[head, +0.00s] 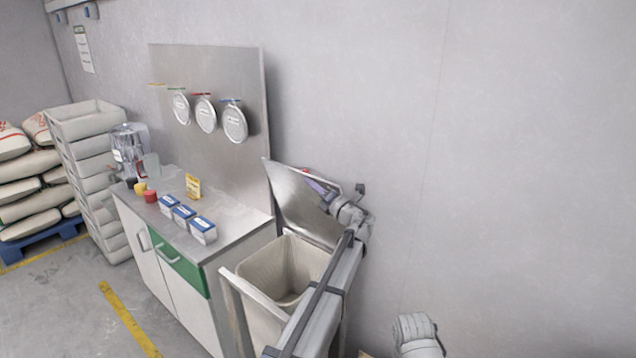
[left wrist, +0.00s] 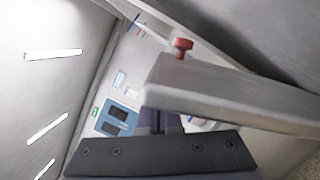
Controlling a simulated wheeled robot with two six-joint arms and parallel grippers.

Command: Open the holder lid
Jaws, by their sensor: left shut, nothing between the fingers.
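The holder is a beige bin (head: 262,268) with an open top, beside the counter. Its metal lid (head: 292,205) stands raised and tilted at the rear by the wall. In the left wrist view the lid (left wrist: 215,88) crosses close in front of my gripper, with a red knob (left wrist: 182,46) on its edge. My left gripper (head: 318,188) is shut and empty at the lid's right side, over the bin's rear. Its purple fingers (left wrist: 165,122) are partly hidden behind the lid in the left wrist view; contact cannot be told. My right gripper is not in view.
The counter (head: 235,225) left of the bin carries a grinder (head: 130,143), small cups and blue-white boxes (head: 185,215). A metal back panel (head: 205,75) holds round discs. Stacked crates (head: 85,125) stand far left. The wall is close behind the lid.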

